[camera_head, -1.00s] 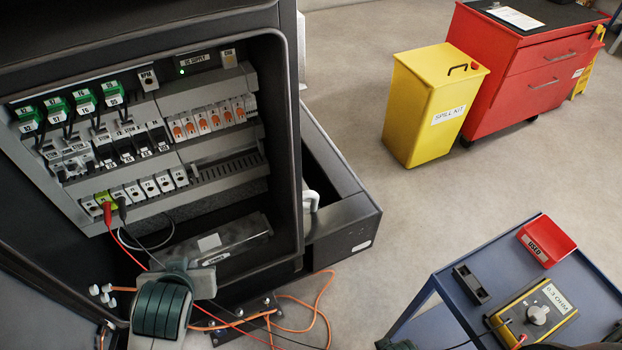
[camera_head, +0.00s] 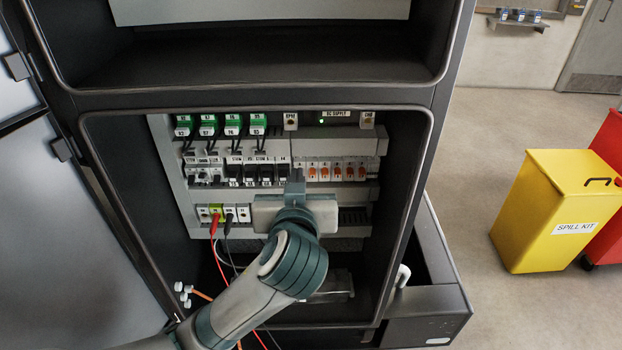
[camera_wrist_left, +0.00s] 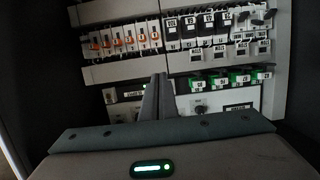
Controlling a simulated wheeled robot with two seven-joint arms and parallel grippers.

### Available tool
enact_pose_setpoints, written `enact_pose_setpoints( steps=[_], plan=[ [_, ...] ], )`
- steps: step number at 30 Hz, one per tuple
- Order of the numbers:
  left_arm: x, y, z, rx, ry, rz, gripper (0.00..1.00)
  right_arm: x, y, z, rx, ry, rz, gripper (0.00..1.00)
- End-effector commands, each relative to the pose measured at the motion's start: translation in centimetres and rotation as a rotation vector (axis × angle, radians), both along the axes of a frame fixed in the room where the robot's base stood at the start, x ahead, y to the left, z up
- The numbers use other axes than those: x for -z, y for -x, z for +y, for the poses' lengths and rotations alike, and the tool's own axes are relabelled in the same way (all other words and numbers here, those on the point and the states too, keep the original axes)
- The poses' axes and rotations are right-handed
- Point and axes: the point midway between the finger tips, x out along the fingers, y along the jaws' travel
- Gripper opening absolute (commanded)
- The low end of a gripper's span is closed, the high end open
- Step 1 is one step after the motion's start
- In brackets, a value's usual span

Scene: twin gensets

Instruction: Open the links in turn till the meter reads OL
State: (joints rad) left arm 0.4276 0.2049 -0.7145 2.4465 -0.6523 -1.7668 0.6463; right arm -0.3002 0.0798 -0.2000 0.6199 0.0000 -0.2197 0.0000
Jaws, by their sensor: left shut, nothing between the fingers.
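The row of orange-fronted links (camera_head: 335,170) sits on the right of the middle rail in the open cabinet. It also shows in the left wrist view (camera_wrist_left: 125,38). My left gripper (camera_head: 296,180) is shut and empty, its fingertips pointing at the panel near the left end of that row. In the left wrist view its closed fingers (camera_wrist_left: 157,90) stand in front of the panel; contact cannot be told. A red probe (camera_head: 214,222) and a black probe (camera_head: 229,218) sit at the lower-left terminals. My gripper body hides part of the lower terminal row. The meter and my right gripper are not in view.
Green connectors (camera_head: 220,125) with black wires line the upper rail, beside the DC supply (camera_head: 335,118). The cabinet frame (camera_head: 432,130) borders the opening, and its door (camera_head: 60,220) stands open at left. A yellow spill kit bin (camera_head: 545,215) stands on the floor at right.

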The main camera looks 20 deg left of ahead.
Motion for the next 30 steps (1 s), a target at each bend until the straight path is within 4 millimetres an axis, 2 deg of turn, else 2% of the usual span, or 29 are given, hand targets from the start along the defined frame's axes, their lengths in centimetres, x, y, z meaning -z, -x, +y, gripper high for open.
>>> enact_pose_setpoints(
  steps=[11,17,23,30],
  plan=[
    [0.0,-0.1,0.0,0.000,-0.001,0.000,0.00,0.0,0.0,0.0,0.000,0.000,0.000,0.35],
    [0.2,-1.0,0.3,-0.001,-0.004,0.000,0.00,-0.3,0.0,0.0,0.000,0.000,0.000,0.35],
    [0.6,-3.3,1.1,-0.002,-0.007,0.001,0.00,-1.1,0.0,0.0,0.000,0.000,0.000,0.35],
    [1.6,-7.2,2.3,-0.004,-0.006,0.002,0.00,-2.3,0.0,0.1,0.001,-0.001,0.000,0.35]
  ],
)
